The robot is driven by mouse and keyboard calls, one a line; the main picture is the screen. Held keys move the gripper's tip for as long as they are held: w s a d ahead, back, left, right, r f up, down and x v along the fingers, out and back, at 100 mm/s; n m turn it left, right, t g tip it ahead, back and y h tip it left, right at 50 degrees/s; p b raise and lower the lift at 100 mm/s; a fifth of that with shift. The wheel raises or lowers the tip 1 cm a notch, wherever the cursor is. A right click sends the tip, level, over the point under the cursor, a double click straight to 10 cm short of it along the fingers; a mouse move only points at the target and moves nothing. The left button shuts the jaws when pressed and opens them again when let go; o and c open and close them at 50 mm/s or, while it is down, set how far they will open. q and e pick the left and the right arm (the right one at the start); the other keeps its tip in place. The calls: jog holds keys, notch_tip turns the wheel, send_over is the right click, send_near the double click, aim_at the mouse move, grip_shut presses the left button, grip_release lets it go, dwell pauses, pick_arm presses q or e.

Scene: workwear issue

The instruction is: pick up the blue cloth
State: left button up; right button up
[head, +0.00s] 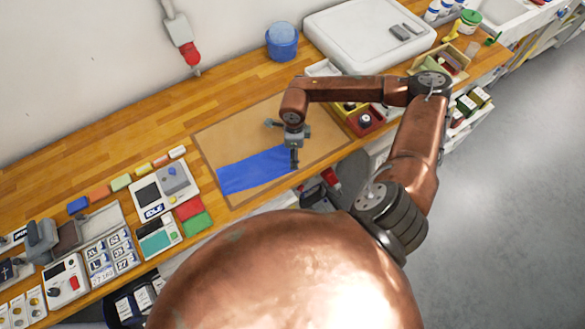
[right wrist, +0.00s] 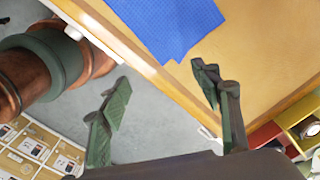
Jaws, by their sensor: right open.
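The blue cloth (head: 250,172) lies flat on the tan mat (head: 225,137) on the wooden bench, its near side close to the bench's front edge. It also shows at the top of the right wrist view (right wrist: 165,22). My right gripper (head: 284,144) is at the cloth's right end in the head view, with its fingers spread. In the right wrist view the open fingers (right wrist: 160,78) straddle the bench's front edge, with nothing between them, and the cloth lies beyond the fingertips. I cannot tell its exact height above the bench. My left gripper is not in view.
A red-and-yellow bin (head: 366,119) stands right of the mat. A blue tub (head: 282,41) and a white lidded box (head: 370,32) stand behind. Devices (head: 163,190) and coloured blocks crowd the bench to the left. Bare wood is free behind the mat.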

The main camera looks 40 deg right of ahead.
notch_tip(320, 180, down, 8)
jog(key=b, duration=0.4)
jog(key=shift+f, duration=0.1)
jog(key=shift+a+f+b, duration=0.1)
jog(key=shift+f+b, duration=0.25)
jog(key=shift+b, duration=0.15)
jog(key=shift+f, duration=0.2)
jog(key=shift+c, duration=0.7)
jog(key=shift+s+a+f, duration=0.1)
jog(key=shift+s, duration=0.2)
jog(key=c, duration=0.9)
grip_shut()
